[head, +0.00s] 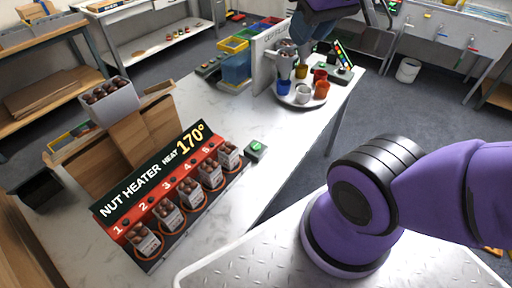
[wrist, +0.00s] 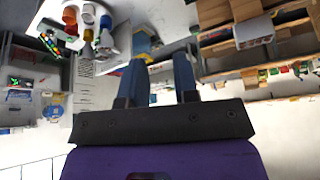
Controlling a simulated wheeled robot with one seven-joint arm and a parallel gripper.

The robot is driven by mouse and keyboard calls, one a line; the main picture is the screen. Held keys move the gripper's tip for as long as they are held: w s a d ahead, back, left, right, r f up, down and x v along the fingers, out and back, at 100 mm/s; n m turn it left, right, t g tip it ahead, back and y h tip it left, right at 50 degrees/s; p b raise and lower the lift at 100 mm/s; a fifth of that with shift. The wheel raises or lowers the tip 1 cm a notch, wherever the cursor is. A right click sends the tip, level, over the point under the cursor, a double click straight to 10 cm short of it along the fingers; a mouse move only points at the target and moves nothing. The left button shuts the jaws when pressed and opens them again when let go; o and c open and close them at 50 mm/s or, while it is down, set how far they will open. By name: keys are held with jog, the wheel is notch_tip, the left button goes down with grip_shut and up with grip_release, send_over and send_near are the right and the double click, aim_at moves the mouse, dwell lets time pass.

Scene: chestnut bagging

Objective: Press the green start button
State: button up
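The green button (head: 257,146) sits on a small dark box on the white counter, just right of the nut heater (head: 150,190). My gripper (head: 303,32) is at the top of the head view, over the far end of the counter near the round tray of cups, well away from the button. In the wrist view its two blue fingers (wrist: 159,62) stand apart with nothing between them. I cannot make out the green button in the wrist view.
The heater holds several cups of chestnuts in a row. A bin of chestnuts (head: 109,101) stands behind it on wooden boxes. A round tray (head: 286,97) with coloured cups and a blue container (head: 236,68) stand farther back. The counter between tray and button is clear.

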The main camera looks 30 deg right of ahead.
grip_shut()
dwell(1.3)
